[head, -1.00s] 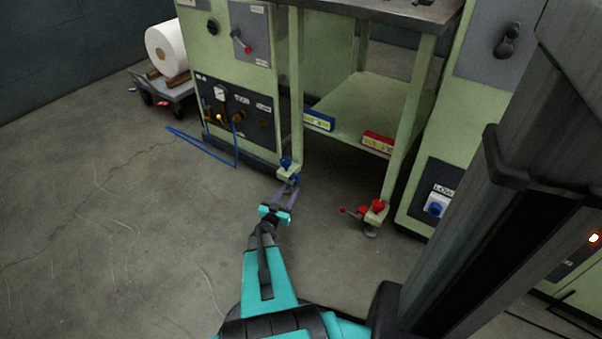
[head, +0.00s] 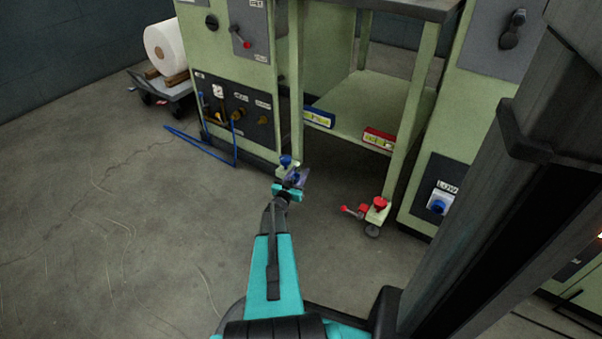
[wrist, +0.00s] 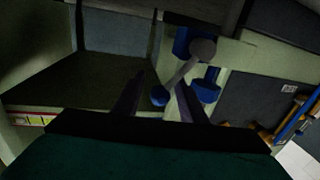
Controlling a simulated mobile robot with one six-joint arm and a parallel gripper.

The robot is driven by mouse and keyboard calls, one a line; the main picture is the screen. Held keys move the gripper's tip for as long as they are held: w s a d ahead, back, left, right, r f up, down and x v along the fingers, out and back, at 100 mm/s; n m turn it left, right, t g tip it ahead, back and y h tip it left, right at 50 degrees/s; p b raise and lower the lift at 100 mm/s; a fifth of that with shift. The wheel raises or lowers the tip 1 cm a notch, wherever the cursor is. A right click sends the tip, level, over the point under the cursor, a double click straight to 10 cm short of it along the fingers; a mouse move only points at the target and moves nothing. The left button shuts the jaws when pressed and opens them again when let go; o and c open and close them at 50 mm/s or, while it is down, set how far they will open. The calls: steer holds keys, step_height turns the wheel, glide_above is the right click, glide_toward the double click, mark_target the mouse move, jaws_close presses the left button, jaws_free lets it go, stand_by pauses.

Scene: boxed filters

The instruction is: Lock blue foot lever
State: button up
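The blue foot lever (head: 287,161) is at the foot of the table's left leg in the head view. In the wrist view it has a blue body (wrist: 208,88), a grey rod (wrist: 182,72) slanting down to the left, and a blue ball (wrist: 159,95) at the rod's end. My gripper (head: 297,178) is at the lever and hides part of it in the head view. In the wrist view, my gripper (wrist: 160,92) is open, with its fingers apart and the ball appearing between them. I cannot tell whether either finger touches it.
A red foot lever (head: 372,209) is at the right leg. The table's lower shelf (head: 362,110) carries blue and red boxes at its front edge. A control cabinet (head: 225,75) stands to the left, with a blue hose (head: 200,146) on the floor. The floor in front is clear.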

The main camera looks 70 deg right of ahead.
steer(key=shift+d, duration=0.9)
jaws_close()
steer(key=shift+s, duration=0.1)
